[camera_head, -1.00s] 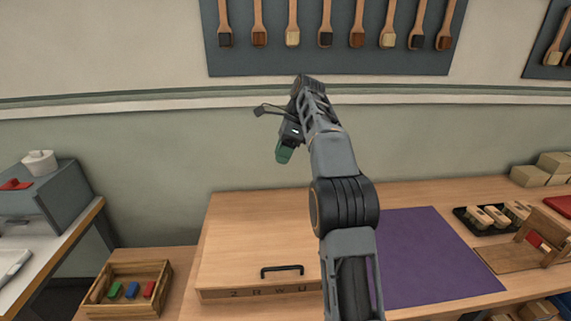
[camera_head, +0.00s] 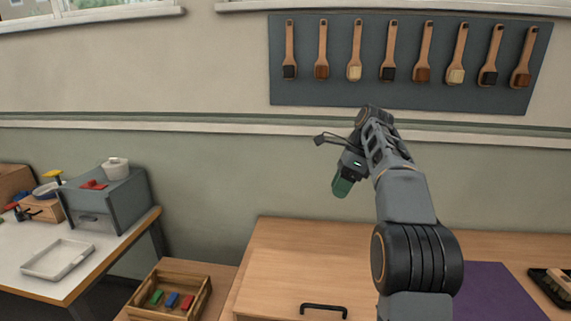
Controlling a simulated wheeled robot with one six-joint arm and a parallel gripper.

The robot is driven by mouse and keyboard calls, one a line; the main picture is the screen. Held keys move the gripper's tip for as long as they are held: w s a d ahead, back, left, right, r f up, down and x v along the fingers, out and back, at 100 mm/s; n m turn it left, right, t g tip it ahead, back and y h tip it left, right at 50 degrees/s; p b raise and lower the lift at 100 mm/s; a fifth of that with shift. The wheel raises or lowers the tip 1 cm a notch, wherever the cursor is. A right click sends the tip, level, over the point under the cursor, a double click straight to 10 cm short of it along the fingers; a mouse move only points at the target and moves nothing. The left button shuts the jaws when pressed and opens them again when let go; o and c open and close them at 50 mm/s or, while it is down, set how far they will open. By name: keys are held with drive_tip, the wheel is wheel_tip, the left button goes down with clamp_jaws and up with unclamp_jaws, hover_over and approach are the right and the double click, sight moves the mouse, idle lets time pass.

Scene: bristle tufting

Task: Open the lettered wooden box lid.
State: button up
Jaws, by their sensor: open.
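The wooden box lid (camera_head: 300,262) is a broad, light wood panel at the bottom middle, and it lies closed. A black bar handle (camera_head: 323,308) sits near its front edge. The lettered front of the box is below the picture's edge now. My gripper (camera_head: 342,188) is raised in the air above and behind the lid, in front of the wall. Its green fingertip end points down and it holds nothing that I can see. It is well apart from the handle. My arm covers the right part of the lid.
A wooden crate (camera_head: 142,310) with coloured blocks stands left of the box. A white table with a grey cabinet (camera_head: 112,205) and a white tray (camera_head: 57,259) is further left. A purple mat (camera_head: 490,295) lies right. Brushes hang on a wall board (camera_head: 400,95).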

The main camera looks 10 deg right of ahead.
drive_tip(key=n, duration=0.1)
drive_tip(key=n+t+h, duration=0.3)
drive_tip(key=n+h, duration=0.1)
drive_tip(key=n, duration=1.2)
hover_over(325, 302)
drive_tip(key=s+d, duration=0.1)
drive_tip(key=s, duration=0.2)
drive_tip(key=s+d+f+x, duration=0.1)
drive_tip(key=s+x, duration=0.2)
drive_tip(key=x, duration=1)
drive_tip(key=s+a+f+n+t+h, duration=0.1)
drive_tip(key=s+a+n, duration=0.1)
drive_tip(key=s, duration=0.5)
drive_tip(key=s+a+f+n+t, duration=0.1)
drive_tip(key=s+a+f+n, duration=0.15)
drive_tip(key=s, duration=0.35)
drive_tip(key=w+d+f+n+g+y+b, duration=0.1)
drive_tip(key=w+d+n+g+y, duration=0.1)
drive_tip(key=w+d+n, duration=0.35)
drive_tip(key=w+d+f+n+g+y, duration=0.1)
drive_tip(key=w+d+n+g+y, duration=0.2)
drive_tip(key=w+n, duration=0.45)
drive_tip(key=shift+n, duration=0.75)
drive_tip(key=x, duration=0.8)
drive_tip(key=w+x, duration=0.1)
drive_tip(key=x, duration=0.4)
drive_tip(key=shift+s+a, duration=0.1)
drive_tip(key=shift+a, duration=0.3)
